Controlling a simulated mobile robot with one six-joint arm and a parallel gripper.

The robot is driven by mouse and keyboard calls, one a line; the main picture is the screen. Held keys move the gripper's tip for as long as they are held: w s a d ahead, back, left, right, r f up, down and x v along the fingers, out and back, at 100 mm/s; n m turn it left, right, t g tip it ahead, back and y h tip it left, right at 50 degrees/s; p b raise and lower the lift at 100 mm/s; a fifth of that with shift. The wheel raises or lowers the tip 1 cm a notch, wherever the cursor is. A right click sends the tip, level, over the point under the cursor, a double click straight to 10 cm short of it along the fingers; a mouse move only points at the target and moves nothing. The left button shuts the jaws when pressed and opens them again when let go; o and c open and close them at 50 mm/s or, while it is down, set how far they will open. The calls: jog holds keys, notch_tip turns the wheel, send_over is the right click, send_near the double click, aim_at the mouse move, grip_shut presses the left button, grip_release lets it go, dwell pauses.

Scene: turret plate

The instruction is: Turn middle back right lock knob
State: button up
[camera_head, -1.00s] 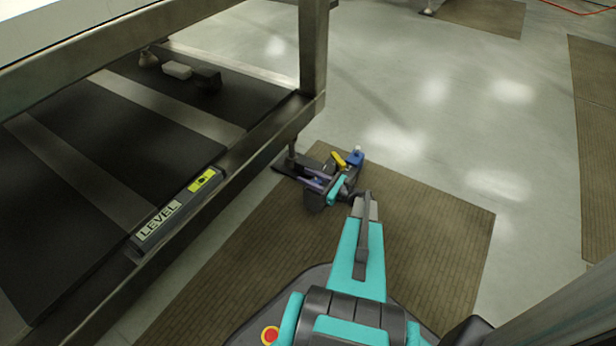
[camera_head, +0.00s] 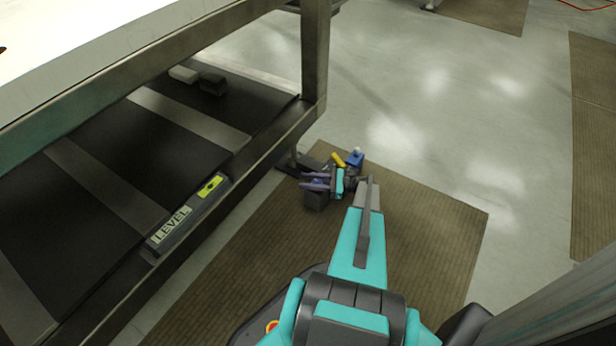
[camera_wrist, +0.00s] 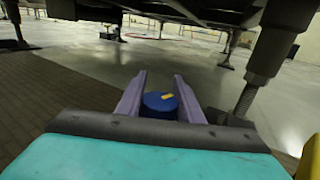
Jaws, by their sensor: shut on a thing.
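A round blue knob (camera_wrist: 160,108) with a short yellow mark on top sits between the two purple fingers of my gripper (camera_wrist: 160,75) in the wrist view. The fingers are shut on its sides and reach past it. In the head view my gripper (camera_head: 303,181) is low over the brown mat, beside the near corner leg of the metal frame, with its fingers pointing left. The knob cannot be made out in the head view.
The metal frame (camera_head: 313,60) with a lower shelf rises left of my arm. A level (camera_head: 188,212) lies along the shelf edge. A threaded support leg (camera_wrist: 262,60) stands close right of the fingers. The brown mat (camera_head: 440,220) and grey floor right are clear.

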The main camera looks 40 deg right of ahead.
jog(key=shift+s+a+n+g+y+p, duration=0.15)
jog(key=shift+s+n+g+y+p, duration=0.05)
jog(key=shift+n+g+y+p, duration=0.25)
dwell(0.3)
jog(key=o, duration=1.1)
jog(key=shift+c, duration=0.2)
jog(key=shift+s+d, duration=0.2)
jog(key=shift+d, duration=0.15)
jog(key=b+v, duration=0.3)
jog(key=v, duration=1)
jog(key=shift+s, duration=0.1)
